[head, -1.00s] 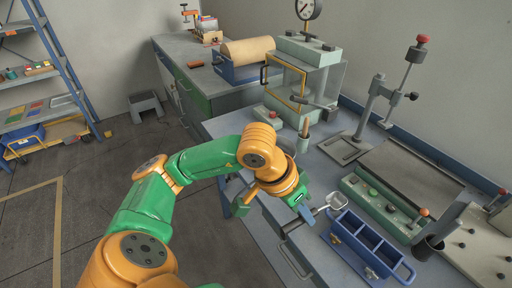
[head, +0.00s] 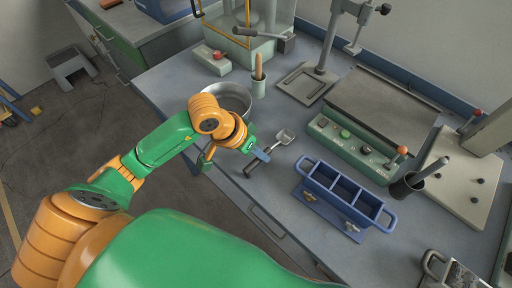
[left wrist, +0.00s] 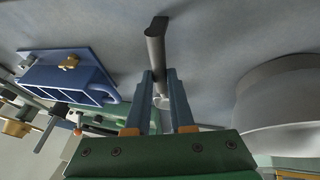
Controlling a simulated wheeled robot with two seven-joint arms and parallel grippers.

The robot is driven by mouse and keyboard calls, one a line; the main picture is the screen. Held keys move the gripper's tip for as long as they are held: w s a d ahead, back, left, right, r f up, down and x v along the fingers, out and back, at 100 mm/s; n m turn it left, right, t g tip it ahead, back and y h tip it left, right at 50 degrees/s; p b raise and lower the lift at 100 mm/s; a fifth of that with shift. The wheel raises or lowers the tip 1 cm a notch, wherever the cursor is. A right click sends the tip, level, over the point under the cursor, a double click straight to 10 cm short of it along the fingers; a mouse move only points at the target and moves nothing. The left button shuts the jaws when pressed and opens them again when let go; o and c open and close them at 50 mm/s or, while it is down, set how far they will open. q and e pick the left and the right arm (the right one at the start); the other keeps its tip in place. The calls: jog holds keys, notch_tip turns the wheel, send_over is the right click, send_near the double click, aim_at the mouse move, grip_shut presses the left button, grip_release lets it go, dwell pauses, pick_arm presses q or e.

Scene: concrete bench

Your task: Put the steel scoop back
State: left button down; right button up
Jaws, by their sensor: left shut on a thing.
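The steel scoop has a bright square pan (head: 285,136) and a dark handle (head: 253,168). My left gripper (head: 264,155) is shut on the scoop between pan and handle, near the bench's front edge. In the left wrist view the handle (left wrist: 154,46) runs out beyond my fingers, and part of the pan (left wrist: 162,101) shows between them. I cannot tell whether the scoop touches the bench. A blue caddy (head: 305,169) with three open compartments stands just right of the scoop; it also shows in the left wrist view (left wrist: 62,74). My right gripper is out of view.
A metal bowl (head: 235,92) stands behind my left gripper, and a cup with a wooden handle (head: 259,87) behind that. A green button panel (head: 349,146) and a dark cup (head: 404,188) stand beyond the caddy. Bench surface left of the bowl is clear.

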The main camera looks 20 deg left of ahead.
pick_arm(q)
jog(key=shift+w, duration=0.1)
jog(key=shift+s+f+b, duration=0.1)
jog(key=shift+s+b, duration=0.1)
jog(key=shift+b, duration=0.1)
jog(key=c, duration=0.8)
grip_release()
jog(key=shift+w, duration=0.1)
jog(key=shift+r+p, duration=0.35)
jog(key=shift+p, duration=0.05)
jog(key=v, duration=1.2)
jog(key=shift+f, duration=0.1)
